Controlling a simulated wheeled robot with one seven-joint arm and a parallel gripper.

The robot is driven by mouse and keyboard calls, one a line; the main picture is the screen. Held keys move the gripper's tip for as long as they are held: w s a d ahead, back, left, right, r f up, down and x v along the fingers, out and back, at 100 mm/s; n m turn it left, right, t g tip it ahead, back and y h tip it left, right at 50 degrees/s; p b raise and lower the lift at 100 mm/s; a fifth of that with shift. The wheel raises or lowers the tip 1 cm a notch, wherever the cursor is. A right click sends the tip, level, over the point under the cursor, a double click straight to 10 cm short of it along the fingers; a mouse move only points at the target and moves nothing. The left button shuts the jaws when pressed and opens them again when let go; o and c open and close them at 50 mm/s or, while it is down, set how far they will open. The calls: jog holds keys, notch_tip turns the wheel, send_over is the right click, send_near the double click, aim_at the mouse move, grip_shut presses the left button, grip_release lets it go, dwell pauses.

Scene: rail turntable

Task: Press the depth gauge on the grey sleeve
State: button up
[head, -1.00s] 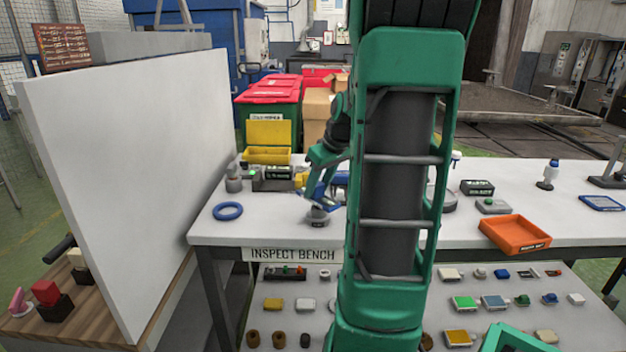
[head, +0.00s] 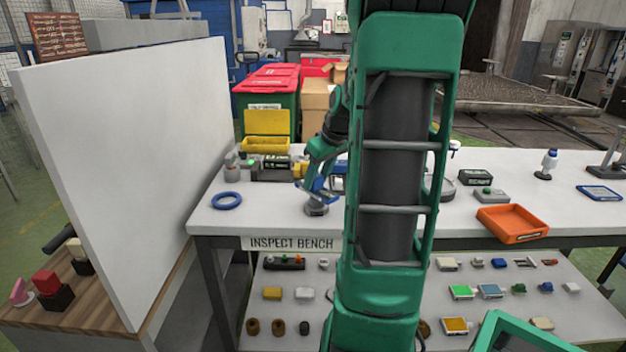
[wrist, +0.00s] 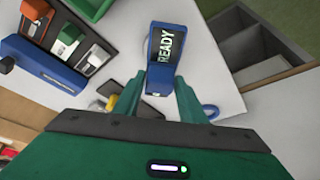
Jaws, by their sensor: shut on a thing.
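My gripper (wrist: 160,100) is shut on the depth gauge (wrist: 158,75), a blue tool with a dark display reading READY, which sticks out between the fingers in the wrist view. In the head view, the blue gauge (head: 320,186) is held low over the inspect bench, partly hidden by my arm. The grey sleeve (head: 316,209), a short grey cylinder, stands on the bench directly below the gauge. Whether they touch is too small to tell. The sleeve cannot be made out in the wrist view.
A blue ring (head: 227,201) lies on the bench (head: 265,222) to the left. A tall white panel (head: 120,160) stands left of the bench. A yellow bin (head: 265,145) is at the back. An orange tray (head: 512,223) lies to the right.

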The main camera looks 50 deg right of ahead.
jog(key=shift+f, duration=0.55)
dwell(1.3)
jog(key=shift+r, duration=3.6)
